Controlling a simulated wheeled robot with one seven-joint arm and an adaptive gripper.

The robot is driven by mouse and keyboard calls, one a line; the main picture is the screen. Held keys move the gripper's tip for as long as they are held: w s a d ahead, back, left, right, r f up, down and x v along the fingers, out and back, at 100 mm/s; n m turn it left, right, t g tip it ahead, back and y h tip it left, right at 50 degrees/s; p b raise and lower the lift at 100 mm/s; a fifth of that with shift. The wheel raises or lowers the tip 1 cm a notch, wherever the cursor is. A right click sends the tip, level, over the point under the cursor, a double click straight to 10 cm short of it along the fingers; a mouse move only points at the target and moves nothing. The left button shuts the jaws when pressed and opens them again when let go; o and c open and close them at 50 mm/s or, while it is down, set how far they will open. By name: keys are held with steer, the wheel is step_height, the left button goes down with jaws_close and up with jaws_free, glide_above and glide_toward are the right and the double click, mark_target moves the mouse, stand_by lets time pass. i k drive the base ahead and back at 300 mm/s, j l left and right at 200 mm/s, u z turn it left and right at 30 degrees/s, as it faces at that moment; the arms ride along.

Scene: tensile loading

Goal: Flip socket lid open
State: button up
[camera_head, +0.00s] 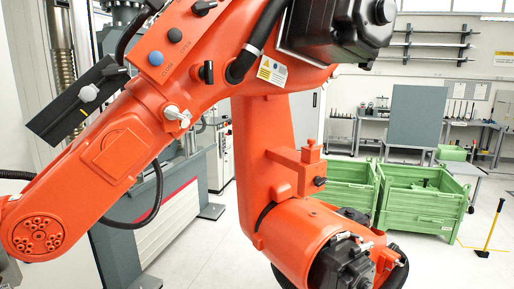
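No socket or socket lid can be made out in the camera_head view. My orange arm fills the left and middle of the picture and hides much of what stands behind it. My gripper's fingers do not show, so I cannot see where it is relative to the lid.
A grey testing machine (185,215) with a red stripe stands behind my arm at left. Green crates (425,207) stand at right, by an upright grey panel (416,115) and workbenches. A yellow-handled tool (494,226) stands at far right.

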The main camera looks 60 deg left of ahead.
mark_target(311, 148)
steer(key=u, duration=1.85)
